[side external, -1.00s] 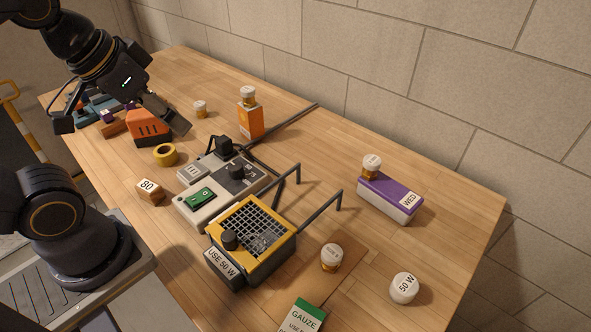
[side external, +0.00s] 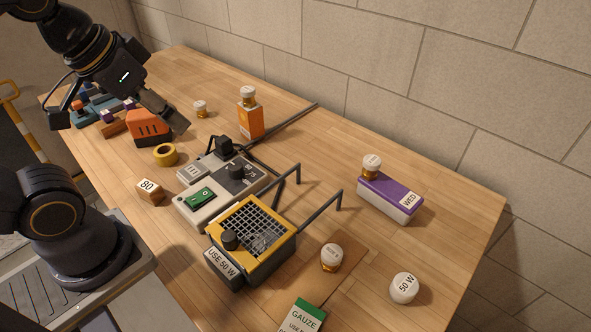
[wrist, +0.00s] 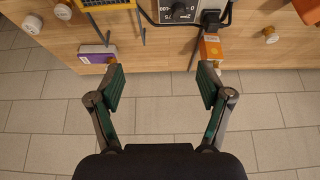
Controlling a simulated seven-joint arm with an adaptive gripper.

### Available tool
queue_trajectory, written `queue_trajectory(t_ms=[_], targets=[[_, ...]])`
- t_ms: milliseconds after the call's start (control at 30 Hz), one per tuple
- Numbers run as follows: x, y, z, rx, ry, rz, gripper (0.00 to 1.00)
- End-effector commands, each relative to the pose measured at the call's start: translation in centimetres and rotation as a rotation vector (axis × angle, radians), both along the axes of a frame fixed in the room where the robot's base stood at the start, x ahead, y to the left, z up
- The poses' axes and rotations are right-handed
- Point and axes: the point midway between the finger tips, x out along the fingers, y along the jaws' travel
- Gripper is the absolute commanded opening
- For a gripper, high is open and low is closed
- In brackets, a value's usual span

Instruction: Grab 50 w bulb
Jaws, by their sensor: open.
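The 50 W bulb (side external: 404,288) is a round white piece marked "50 W", lying at the near right of the wooden table in the side view. A round white top that looks like the same bulb (wrist: 32,24) shows at the upper left of the wrist view. My gripper (side external: 120,118) is at the far left of the side view, well away from the bulb. In the wrist view my gripper (wrist: 161,80) has its two fingers wide apart with nothing between them.
A yellow-framed lamp (side external: 250,235) labelled "USE 50 W" and a grey control box (side external: 225,185) stand mid-table. A white-capped bottle (side external: 331,257), a purple "WED" box (side external: 390,197) and a gauze box (side external: 303,315) are near the bulb. A wall (side external: 440,90) runs behind the table.

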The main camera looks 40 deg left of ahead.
Motion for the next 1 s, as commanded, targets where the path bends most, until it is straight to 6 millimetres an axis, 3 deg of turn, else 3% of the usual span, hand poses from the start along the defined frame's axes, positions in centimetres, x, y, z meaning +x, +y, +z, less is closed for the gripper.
queue_trajectory(t_ms=[133, 233, 333, 467, 567, 700, 800, 900, 1000], targets=[[2.8, -0.4, 5.0, 0.010, -0.037, -0.019, 0.78], [6.4, -2.2, 8.3, 0.018, -0.012, -0.085, 0.78], [10.5, -5.3, 10.4, 0.028, 0.029, -0.176, 0.78], [15.8, -11.2, 10.9, 0.043, 0.095, -0.308, 0.78], [19.0, -16.9, 9.5, 0.059, 0.153, -0.415, 0.78], [21.5, -25.9, 5.1, 0.092, 0.240, -0.568, 0.78], [21.4, -32.0, 0.7, 0.119, 0.301, -0.666, 0.78], [20.1, -36.7, -3.8, 0.148, 0.356, -0.746, 0.78], [18.2, -39.4, -7.7, 0.179, 0.410, -0.803, 0.78]])
